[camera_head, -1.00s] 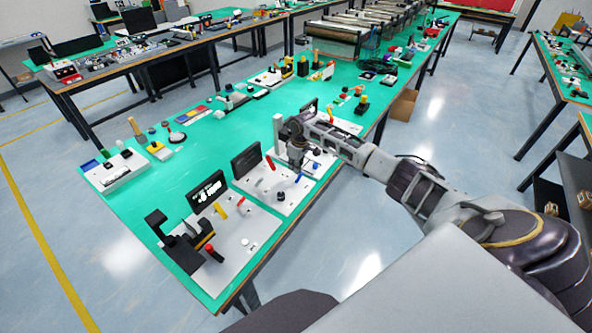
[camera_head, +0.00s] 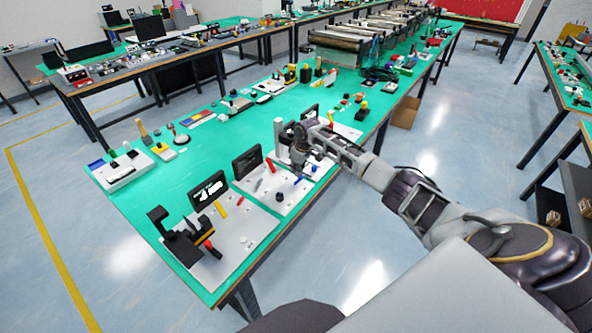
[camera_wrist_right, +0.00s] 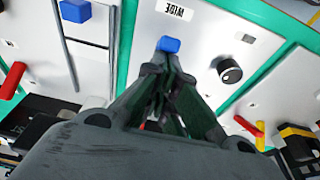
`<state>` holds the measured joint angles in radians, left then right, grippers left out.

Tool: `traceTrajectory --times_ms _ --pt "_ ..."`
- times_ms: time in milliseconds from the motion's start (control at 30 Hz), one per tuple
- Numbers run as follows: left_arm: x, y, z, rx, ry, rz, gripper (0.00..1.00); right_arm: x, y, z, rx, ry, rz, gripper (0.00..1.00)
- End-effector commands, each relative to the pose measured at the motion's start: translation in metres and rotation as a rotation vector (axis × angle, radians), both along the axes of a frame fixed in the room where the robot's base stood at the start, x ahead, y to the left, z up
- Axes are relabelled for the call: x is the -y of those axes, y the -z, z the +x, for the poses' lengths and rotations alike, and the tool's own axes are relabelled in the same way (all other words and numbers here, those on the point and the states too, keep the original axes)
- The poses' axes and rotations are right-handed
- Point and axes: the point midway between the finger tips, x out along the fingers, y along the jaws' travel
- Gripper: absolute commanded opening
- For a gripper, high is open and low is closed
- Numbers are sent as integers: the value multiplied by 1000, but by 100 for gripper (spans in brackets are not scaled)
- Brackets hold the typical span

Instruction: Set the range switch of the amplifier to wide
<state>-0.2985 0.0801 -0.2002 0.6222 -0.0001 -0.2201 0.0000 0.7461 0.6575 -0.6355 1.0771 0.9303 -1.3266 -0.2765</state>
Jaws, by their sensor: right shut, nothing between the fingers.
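The amplifier (camera_head: 262,184) is a white panel near the front edge of the table. Its blue range switch (camera_wrist_right: 168,45) shows in the wrist view just beyond my right fingertips, close to an upside-down label reading WIDE (camera_wrist_right: 175,11). A small blue part (camera_head: 297,181) also shows on the panel in the head view, beside a black knob (camera_head: 279,197). My right gripper (camera_head: 306,172) is shut and empty above the panel. In the wrist view its fingertips (camera_wrist_right: 165,62) are beside the switch; I cannot tell whether they touch it. My left gripper is out of view.
A panel with a black display (camera_head: 208,190) and a red-knobbed lever (camera_head: 208,244) lies at the near left. Another panel with a blue part (camera_wrist_right: 75,10) is beside the amplifier. A black screen (camera_head: 247,163) stands behind.

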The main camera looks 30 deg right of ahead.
Motion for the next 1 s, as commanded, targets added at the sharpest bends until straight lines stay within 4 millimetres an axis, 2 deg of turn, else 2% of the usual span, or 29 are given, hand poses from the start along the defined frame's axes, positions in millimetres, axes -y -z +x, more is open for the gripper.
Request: traceTrajectory --times_ms 33,467,1000 --pt "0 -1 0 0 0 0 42 3 6 -6 -17 3 -5 0" --pt "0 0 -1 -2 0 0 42 5 10 -8 -26 3 -9 0" --pt "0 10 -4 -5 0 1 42 -1 14 5 -23 2 -9 0"
